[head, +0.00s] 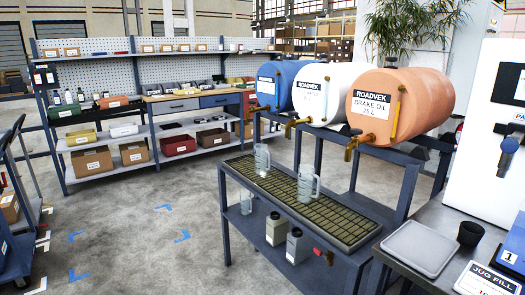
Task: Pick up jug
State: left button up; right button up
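Two clear jugs with handles stand upright on the grated drip tray (283,198) of the drum stand. One jug (262,160) is at the far end, below the blue drum. The other jug (308,184) is nearer, about the middle of the tray. A further clear vessel (246,203) shows on the lower shelf, partly hidden by the frame. Neither of my grippers is in view.
Blue, white and orange drums (400,103) with brass taps overhang the tray's back. Grey containers (276,229) stand on the lower shelf. At right, a counter holds a grey pad (419,249), a black cup (471,233) and a "JUG FILL" sign (487,281). Floor left of the stand is clear.

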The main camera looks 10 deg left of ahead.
aim_at(261, 155)
jog(key=i+j+z, duration=0.2)
jog(key=z, duration=0.15)
jog(key=i+j+z, duration=0.2)
jog(key=z, duration=0.2)
jog(key=i+j+z, duration=0.15)
jog(key=j+z, duration=0.2)
